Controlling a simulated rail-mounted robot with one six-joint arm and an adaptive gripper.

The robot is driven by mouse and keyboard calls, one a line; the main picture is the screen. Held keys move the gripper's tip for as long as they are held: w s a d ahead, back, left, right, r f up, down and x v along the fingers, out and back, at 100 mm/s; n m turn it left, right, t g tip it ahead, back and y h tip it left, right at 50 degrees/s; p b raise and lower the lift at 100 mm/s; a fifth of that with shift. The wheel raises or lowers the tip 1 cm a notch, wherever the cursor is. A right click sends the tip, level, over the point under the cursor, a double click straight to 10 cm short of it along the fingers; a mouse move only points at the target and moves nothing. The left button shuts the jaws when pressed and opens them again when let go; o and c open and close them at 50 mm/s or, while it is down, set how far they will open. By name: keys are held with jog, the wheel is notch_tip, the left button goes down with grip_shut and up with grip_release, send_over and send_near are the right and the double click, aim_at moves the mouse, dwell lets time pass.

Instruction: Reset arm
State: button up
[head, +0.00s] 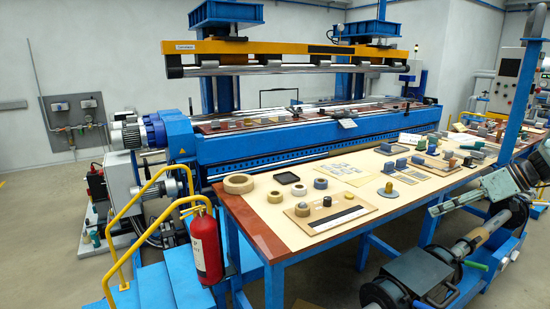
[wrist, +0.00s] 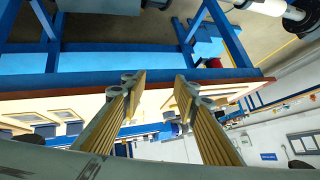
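My gripper (wrist: 160,82) shows in the wrist view with its two ribbed, tan-padded fingers spread wide apart. Nothing is between them, so it is open and empty. The table's blue frame (wrist: 110,62) and its brown edge lie beyond the fingertips, and the view is turned upside down. I cannot make out my gripper in the head view.
In the head view the long worktable (head: 262,228) carries tape rolls, trays and several small parts. The blue winding machine (head: 290,148) stands behind it. A red fire extinguisher (head: 206,246) and a yellow handrail (head: 125,213) stand at the front left. Open floor lies at left.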

jog(key=s+a+r+m+g+h, duration=0.1)
jog(key=s+a+r, duration=0.55)
jog(key=a, duration=0.35)
jog(key=s+a+r+m+g+h, duration=0.1)
jog(key=s+a+r, duration=0.5)
jog(key=a, duration=0.4)
jog(key=s+a+r+m+g+h, duration=0.1)
jog(key=s+a+r, duration=0.5)
jog(key=a, duration=0.4)
jog(key=s+a+f+m+h, duration=0.1)
jog(key=s+a, duration=0.3)
jog(key=s, duration=1.2)
jog(key=s+a+m+t+h, duration=0.1)
jog(key=s+a, duration=0.4)
jog(key=s, duration=1.2)
jog(key=shift+f+m+h, duration=0.35)
jog(key=shift+m+h, duration=0.15)
jog(key=shift+h, duration=0.8)
jog(key=shift+w+d, duration=0.1)
jog(key=shift+d, duration=0.05)
